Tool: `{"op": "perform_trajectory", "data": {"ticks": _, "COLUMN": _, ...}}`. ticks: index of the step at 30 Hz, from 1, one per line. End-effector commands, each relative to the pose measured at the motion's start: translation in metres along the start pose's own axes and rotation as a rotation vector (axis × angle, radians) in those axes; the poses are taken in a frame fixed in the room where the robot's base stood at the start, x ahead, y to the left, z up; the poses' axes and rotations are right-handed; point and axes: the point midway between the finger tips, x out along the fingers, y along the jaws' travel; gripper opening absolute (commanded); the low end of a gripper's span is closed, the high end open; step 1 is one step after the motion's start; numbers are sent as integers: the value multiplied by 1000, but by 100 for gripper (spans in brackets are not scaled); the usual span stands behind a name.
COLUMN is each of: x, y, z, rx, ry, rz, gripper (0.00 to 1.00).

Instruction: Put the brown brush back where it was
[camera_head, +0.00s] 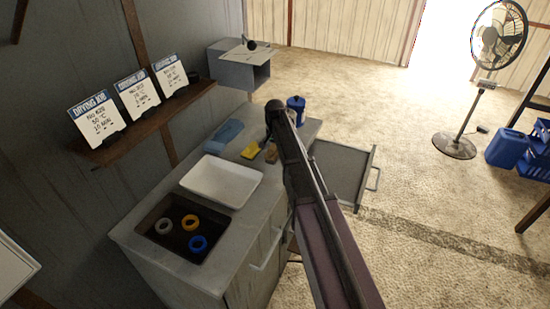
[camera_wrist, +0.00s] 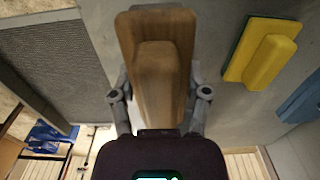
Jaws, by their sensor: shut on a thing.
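The brown brush (camera_wrist: 155,35) fills the middle of the wrist view, between the two fingers of my gripper (camera_wrist: 160,94). My gripper is shut on its raised grip. In the head view the brown brush (camera_head: 271,154) is a small brown patch under my gripper (camera_head: 268,143), near the counter's right edge. Its underside is hidden, so I cannot tell whether it touches the counter. A yellow brush-like block (camera_head: 251,151) lies on the counter just left of it; it also shows in the wrist view (camera_wrist: 263,52).
The counter (camera_head: 226,226) also holds a blue block (camera_head: 223,136), a white tray (camera_head: 243,200), a blue jar (camera_head: 296,108) and a dark basin (camera_head: 155,241) with coloured rings. An open drawer (camera_head: 340,172) sticks out right. Signs stand on a wall shelf (camera_head: 140,130).

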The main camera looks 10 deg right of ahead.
Motion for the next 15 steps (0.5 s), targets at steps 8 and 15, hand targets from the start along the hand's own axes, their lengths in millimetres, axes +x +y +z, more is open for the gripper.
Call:
{"op": "perform_trajectory", "data": {"ticks": 8, "x": 24, "y": -4, "z": -4, "rx": 1, "ry": 0, "rz": 0, "gripper": 23}}
{"op": "perform_trajectory", "data": {"ticks": 15, "x": 36, "y": -4, "z": -4, "rx": 1, "ry": 0, "rz": 0, "gripper": 23}}
